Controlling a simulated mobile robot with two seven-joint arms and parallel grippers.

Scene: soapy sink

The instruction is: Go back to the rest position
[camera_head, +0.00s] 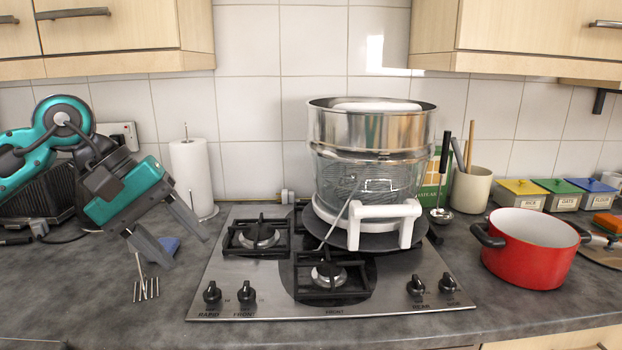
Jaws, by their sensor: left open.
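My left gripper (187,250) is at the left of the head view, on its teal and grey arm. My right gripper is not in view.
A steel and glass steamer stack (370,130) with a white handle stands on the hob's back burner. A red pot (530,250) stands to the right. A blue sponge-like item (170,244) lies near my left gripper.

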